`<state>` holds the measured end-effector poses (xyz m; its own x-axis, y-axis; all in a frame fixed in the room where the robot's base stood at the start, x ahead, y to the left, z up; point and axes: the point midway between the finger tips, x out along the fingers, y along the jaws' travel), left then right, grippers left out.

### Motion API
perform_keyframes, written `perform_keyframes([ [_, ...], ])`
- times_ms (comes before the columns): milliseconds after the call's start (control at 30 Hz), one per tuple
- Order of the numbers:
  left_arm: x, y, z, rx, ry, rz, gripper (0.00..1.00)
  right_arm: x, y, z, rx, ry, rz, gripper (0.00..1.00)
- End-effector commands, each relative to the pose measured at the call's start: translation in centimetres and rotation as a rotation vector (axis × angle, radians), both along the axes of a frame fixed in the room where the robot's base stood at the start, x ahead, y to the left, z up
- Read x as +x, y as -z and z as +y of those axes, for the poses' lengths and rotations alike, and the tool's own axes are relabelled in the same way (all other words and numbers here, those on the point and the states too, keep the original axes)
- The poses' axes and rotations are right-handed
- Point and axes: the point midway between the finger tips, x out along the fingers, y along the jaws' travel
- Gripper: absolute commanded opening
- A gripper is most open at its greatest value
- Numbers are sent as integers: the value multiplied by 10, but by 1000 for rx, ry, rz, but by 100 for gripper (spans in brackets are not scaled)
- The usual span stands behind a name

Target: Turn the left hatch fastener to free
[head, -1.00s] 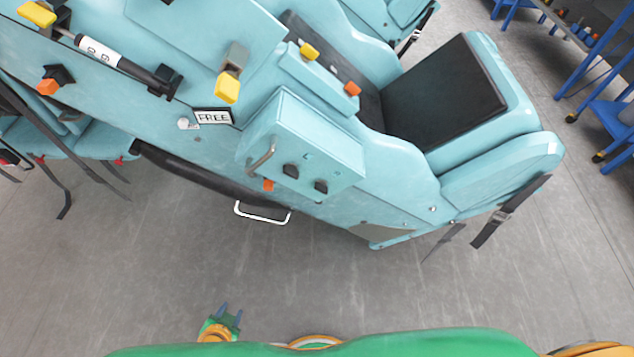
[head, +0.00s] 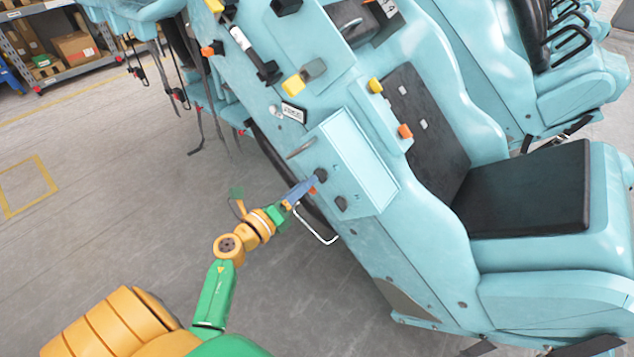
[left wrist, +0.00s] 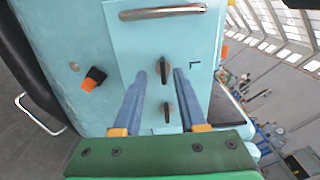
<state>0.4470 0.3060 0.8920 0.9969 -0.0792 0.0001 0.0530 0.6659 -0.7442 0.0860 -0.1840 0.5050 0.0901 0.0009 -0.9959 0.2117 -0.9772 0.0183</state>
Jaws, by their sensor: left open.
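The light blue hatch (head: 355,165) is on the side of the coaster car, with a grey bar handle and two dark fasteners. The left fastener (left wrist: 163,70), beside an L mark, lies between my left gripper's blue fingertips (left wrist: 161,72) in the left wrist view. Its grip is upright in that picture, with a gap to each finger. The other fastener (left wrist: 167,112) is lower between the fingers, nearer the palm. In the head view my open left gripper (head: 314,182) reaches the hatch's lower left, partly covering the left fastener (head: 321,175). The other fastener (head: 341,204) is clear. My right gripper is out of view.
An orange knob (left wrist: 94,78) is left of the hatch in the left wrist view. A white hoop handle (head: 318,230) is below it in the head view. A black padded seat (head: 525,190) is right. The floor (head: 120,220) at left is open.

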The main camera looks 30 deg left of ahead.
Motion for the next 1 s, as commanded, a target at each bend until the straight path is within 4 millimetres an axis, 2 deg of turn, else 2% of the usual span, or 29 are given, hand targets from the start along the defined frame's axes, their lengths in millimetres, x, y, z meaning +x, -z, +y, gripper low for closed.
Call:
perform_keyframes([
  [133,21,0,-1,-3,-1,-1,41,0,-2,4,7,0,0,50],
  [400,25,1,-2,-4,-1,1,41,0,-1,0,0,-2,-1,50],
  [467,25,1,-2,-4,-1,1,28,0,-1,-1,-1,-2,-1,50],
  [567,25,1,-2,-4,-1,1,1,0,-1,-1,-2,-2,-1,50],
  [1000,25,1,-2,-39,0,6,0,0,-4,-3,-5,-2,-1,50],
])
